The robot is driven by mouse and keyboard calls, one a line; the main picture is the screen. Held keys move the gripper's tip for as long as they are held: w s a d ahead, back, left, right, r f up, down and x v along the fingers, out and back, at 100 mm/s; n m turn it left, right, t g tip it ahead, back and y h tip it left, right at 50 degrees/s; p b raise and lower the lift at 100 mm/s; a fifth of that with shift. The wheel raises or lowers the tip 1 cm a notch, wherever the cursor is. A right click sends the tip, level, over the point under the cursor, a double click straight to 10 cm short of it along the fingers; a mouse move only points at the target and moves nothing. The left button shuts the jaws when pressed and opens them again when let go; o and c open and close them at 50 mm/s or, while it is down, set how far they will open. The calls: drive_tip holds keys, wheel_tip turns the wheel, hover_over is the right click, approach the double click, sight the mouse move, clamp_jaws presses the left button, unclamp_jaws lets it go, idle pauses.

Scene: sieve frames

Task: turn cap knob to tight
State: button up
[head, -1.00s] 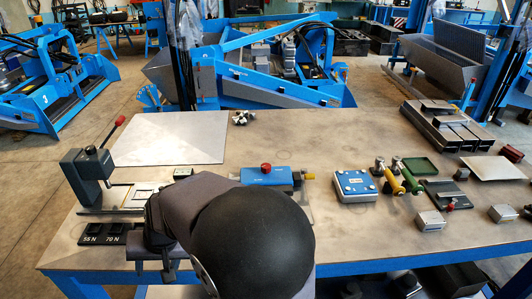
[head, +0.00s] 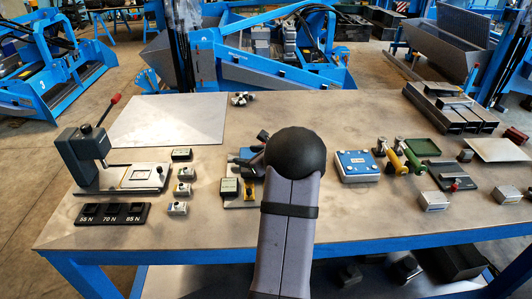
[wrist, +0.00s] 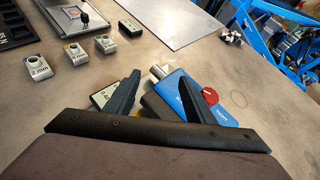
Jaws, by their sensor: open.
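A blue block (wrist: 210,108) with a red round knob (wrist: 209,95) on top lies just beyond my gripper in the wrist view. A silver cylinder (wrist: 159,71) sticks out of its left end. I cannot tell for sure which part is the cap knob. My gripper (wrist: 158,76) is open, its dark fingers spread above the block's left part, with nothing held; contact is not clear. In the head view only a bit of the blue block (head: 243,157) shows; my arm hides the knob. A yellow part (head: 248,188) shows near it.
A labelled block (wrist: 104,94) lies beside my left finger. Small white blocks (head: 181,189) stand to the left, near a grey press (head: 84,150) and a black weight rack (head: 112,214). A blue box (head: 356,165) stands right. A bare metal plate (head: 168,120) lies behind.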

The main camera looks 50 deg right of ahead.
drive_tip(key=s+d+m+h, duration=0.1)
drive_tip(key=d, duration=0.2)
drive_tip(key=s+d+m+h, duration=0.1)
drive_tip(key=d+m, duration=0.1)
drive_tip(key=d, duration=0.1)
drive_tip(key=s+d+m, duration=0.1)
drive_tip(key=d, duration=0.2)
drive_tip(key=shift+s+d+f+m+h+b, duration=0.1)
drive_tip(key=shift+s+f+m+h+b, duration=0.2)
drive_tip(key=shift+s+h, duration=0.1)
drive_tip(key=shift+p+x, duration=1.6)
drive_tip(key=shift+x, duration=2.05)
drive_tip(key=shift+r, duration=0.1)
drive_tip(key=c, duration=1.1)
